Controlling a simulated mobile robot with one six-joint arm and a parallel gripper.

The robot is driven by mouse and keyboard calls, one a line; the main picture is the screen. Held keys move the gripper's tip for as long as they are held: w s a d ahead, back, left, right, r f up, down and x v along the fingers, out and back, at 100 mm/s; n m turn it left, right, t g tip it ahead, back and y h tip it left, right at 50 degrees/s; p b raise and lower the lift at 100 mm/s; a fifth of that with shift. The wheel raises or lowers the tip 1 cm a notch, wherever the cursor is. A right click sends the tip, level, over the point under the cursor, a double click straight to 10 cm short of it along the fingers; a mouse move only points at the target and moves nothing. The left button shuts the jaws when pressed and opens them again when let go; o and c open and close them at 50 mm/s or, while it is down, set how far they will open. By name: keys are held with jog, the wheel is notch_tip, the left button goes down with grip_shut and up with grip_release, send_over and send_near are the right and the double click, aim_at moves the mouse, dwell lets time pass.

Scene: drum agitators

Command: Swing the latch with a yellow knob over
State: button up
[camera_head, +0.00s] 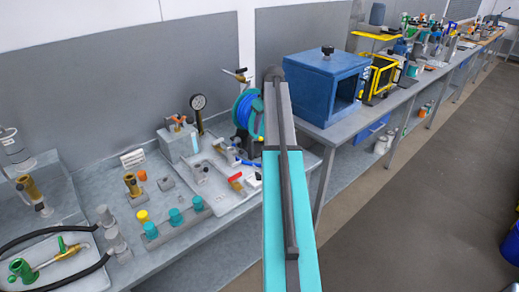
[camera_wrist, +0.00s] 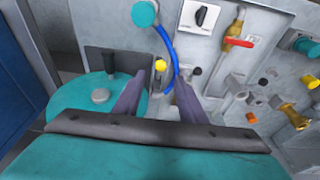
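A small round yellow knob (camera_wrist: 160,66) shows in the wrist view, on the grey surface beside a curved blue hose (camera_wrist: 172,50). The latch part that carries the knob is too small to make out. My gripper (camera_wrist: 159,81) has its two dark fingers apart, one on each side of the knob as seen from the wrist. There is nothing held between the fingers. I cannot tell how much depth lies between the fingertips and the knob. In the head view my arm covers part of the bench, and I cannot make out my fingers there.
A teal drum (camera_wrist: 75,118) with an upright black handle (camera_wrist: 111,60) is left of the fingers. A red-handled valve (camera_wrist: 238,42) and brass fittings are to the right. In the head view, a blue box (camera_head: 325,88) stands beyond my arm.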

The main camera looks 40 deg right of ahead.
jog(key=shift+p+v, duration=0.7)
jog(key=shift+v, duration=1.15)
jog(key=shift+s, duration=0.15)
